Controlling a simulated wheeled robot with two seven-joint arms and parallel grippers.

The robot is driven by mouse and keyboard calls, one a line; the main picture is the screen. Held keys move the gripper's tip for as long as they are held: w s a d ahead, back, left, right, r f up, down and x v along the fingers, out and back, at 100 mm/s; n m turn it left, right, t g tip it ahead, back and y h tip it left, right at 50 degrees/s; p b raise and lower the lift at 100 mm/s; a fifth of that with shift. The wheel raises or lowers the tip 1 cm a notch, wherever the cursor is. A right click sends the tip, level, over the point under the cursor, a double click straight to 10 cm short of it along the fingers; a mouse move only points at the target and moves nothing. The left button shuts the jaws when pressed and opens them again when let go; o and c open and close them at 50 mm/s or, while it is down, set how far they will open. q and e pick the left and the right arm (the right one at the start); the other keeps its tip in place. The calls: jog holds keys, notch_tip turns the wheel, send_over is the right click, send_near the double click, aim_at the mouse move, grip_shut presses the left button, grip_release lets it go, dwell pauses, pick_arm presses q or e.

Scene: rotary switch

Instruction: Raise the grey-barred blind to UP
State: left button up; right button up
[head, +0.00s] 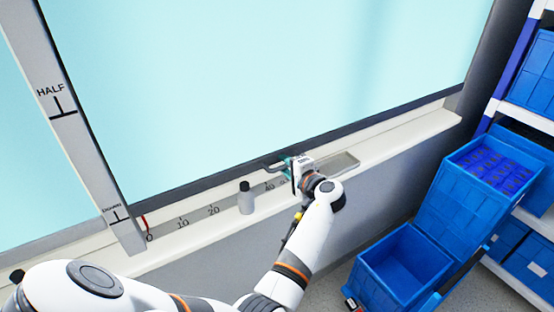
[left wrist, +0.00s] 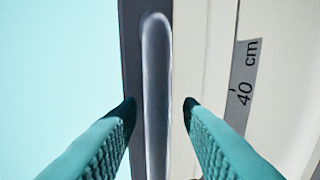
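The blind's dark grey bottom bar (head: 400,110) runs along the foot of the pale blue pane, low near the DOWN mark (head: 116,214) on the white post. A grey handle (head: 268,168) sticks out from the bar. My left gripper (head: 285,166) is at this handle. In the left wrist view, the handle (left wrist: 157,85) lies between the two teal fingers of my left gripper (left wrist: 160,108). The fingers are open, with a gap on each side of the handle. My right gripper is not in view.
Blue crates (head: 400,268) stand at the lower right. The post also bears a HALF mark (head: 63,113).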

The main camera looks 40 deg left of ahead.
pick_arm(q)
jog(key=shift+a, duration=0.1)
jog(key=shift+d+r, duration=0.1)
jog(key=shift+d, duration=0.1)
jog(key=shift+c, duration=0.5)
grip_shut()
jog(key=shift+r, duration=0.1)
